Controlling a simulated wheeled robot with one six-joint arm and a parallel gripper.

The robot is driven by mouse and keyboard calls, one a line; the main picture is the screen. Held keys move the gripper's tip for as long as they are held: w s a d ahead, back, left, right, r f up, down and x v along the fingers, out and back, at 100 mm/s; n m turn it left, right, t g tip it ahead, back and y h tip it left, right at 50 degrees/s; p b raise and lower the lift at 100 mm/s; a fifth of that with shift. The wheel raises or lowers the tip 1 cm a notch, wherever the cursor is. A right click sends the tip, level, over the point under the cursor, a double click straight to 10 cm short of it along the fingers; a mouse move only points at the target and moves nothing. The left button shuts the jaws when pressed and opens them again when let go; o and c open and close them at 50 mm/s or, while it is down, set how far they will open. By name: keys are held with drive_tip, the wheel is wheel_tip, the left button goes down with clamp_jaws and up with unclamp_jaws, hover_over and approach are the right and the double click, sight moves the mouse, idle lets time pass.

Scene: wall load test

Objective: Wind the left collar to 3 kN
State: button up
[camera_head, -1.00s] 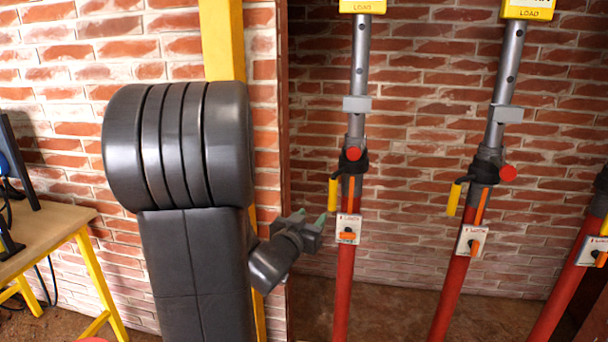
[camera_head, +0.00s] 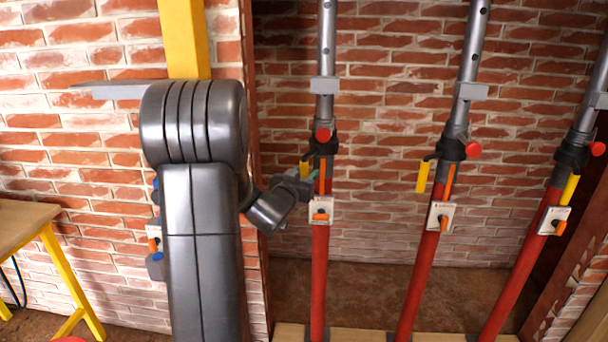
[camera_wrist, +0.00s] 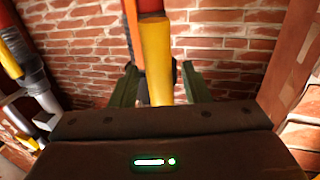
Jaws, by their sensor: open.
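The left prop (camera_head: 319,270) has a red lower tube and a grey upper tube. Its black collar (camera_head: 324,146) carries a red knob (camera_head: 322,135) and a yellow crank handle (camera_head: 304,168). An orange strip (camera_head: 322,175) runs below the collar. My gripper (camera_head: 310,176) is at the handle's height, close to the prop. In the wrist view my open gripper (camera_wrist: 159,88) has its green fingers on either side of the yellow handle (camera_wrist: 157,55). I cannot tell whether they touch it. The handle's lower end is hidden behind the gripper body. No load reading is in view.
A white plate with an orange switch (camera_head: 321,214) sits on the prop just below my gripper. A middle prop (camera_head: 420,275) and a right prop (camera_head: 515,270) stand to the right. A wooden table (camera_head: 22,225) is at left. Brick wall stands behind.

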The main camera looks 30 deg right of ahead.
drive_tip(key=shift+w+d, duration=0.15)
drive_tip(key=shift+d, duration=0.05)
clamp_jaws()
drive_tip(key=shift+b, duration=0.35)
